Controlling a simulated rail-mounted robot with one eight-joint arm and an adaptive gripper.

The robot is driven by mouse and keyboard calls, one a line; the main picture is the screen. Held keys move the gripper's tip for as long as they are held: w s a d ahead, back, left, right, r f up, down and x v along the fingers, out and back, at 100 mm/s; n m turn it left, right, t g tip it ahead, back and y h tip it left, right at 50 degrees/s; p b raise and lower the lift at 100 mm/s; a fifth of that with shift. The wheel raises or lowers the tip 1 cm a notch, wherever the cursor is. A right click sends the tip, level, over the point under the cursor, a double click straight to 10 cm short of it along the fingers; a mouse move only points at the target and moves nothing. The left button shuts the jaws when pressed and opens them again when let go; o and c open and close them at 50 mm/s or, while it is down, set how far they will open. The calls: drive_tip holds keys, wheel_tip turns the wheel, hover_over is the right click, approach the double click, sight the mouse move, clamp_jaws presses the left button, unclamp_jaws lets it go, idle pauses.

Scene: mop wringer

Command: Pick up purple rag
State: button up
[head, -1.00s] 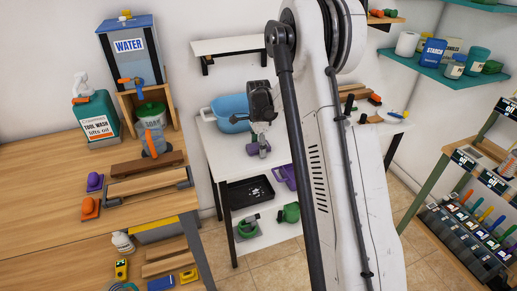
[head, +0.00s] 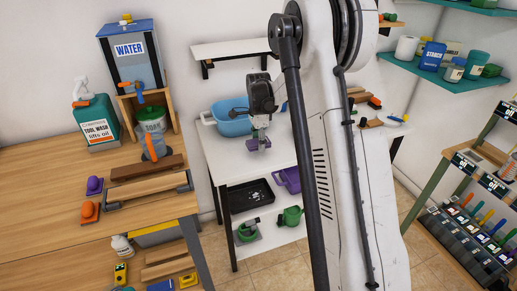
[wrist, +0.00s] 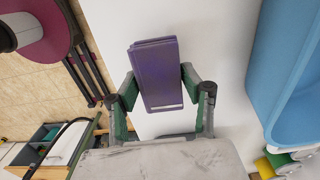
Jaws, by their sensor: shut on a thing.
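The purple rag (wrist: 158,75) is a folded, flat rectangular pad. In the wrist view it lies between the two green-padded fingers of my gripper (wrist: 160,90), which are shut on it. In the head view the purple rag (head: 258,144) shows below my gripper (head: 259,133), over the white table (head: 240,165). I cannot tell whether the rag touches the tabletop. The far end of the rag sticks out beyond the fingertips in the wrist view.
A blue basin (head: 230,122) stands on the white table just behind and left of my gripper; it also shows close on the right of the wrist view (wrist: 280,60). A purple bin (head: 290,180) and a black tray (head: 250,195) sit on the shelf below. The wooden bench (head: 60,170) is at left.

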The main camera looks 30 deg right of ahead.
drive_tip(key=s+a+r, duration=0.2)
drive_tip(key=a+r, duration=0.5)
drive_tip(key=a, duration=0.4)
drive_tip(key=shift+a, duration=0.25)
drive_tip(key=shift+s+r, duration=0.1)
